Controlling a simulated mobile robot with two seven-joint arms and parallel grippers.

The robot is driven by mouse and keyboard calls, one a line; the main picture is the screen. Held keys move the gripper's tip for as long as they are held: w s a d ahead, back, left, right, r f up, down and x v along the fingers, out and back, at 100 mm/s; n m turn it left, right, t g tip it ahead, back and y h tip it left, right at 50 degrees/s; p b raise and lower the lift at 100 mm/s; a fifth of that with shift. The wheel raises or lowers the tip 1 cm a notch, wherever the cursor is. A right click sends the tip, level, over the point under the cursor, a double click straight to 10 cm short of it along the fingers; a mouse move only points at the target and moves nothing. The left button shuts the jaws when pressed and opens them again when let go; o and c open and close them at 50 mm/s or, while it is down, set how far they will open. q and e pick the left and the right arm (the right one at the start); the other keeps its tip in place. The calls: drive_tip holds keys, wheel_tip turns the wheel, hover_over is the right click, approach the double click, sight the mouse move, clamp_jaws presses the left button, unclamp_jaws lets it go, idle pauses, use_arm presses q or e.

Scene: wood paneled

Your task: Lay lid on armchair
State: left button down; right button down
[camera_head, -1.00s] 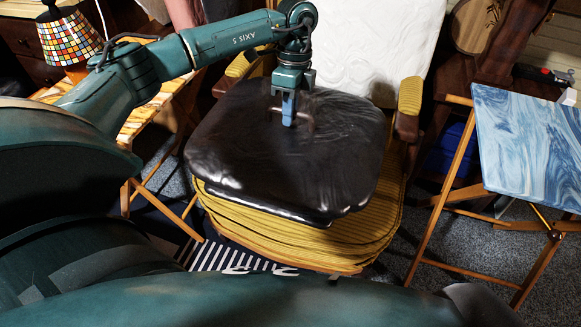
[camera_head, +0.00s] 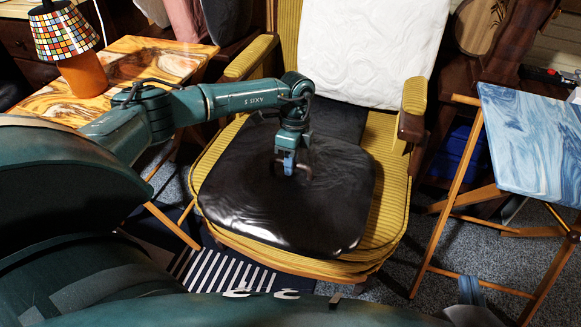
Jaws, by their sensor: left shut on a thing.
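The lid is a large, glossy black slab with rounded corners (camera_head: 290,225). It lies flat over the seat of the yellow corduroy armchair (camera_head: 392,165), close to or touching it; I cannot tell if a gap remains. A darker black area shows behind it toward the backrest. My left gripper (camera_head: 290,172) points down at the lid's middle and is shut on it. The exact grip point is partly hidden by the fingers. My right gripper is not in view.
A white quilted cushion (camera_head: 370,45) leans on the armchair's backrest. A wood-topped side table (camera_head: 140,65) with a mosaic lamp (camera_head: 80,55) stands at left. A blue marbled folding table (camera_head: 535,140) stands at right. A striped rug (camera_head: 215,270) lies in front.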

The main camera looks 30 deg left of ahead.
use_arm(q)
drive_tip(key=shift+f, duration=0.35)
drive_tip(key=c, duration=1.8)
unclamp_jaws()
drive_tip(key=shift+f, duration=0.2)
drive_tip(key=shift+c, duration=0.2)
drive_tip(key=o, duration=0.4)
drive_tip(key=shift+o, duration=0.2)
drive_tip(key=shift+r, duration=0.1)
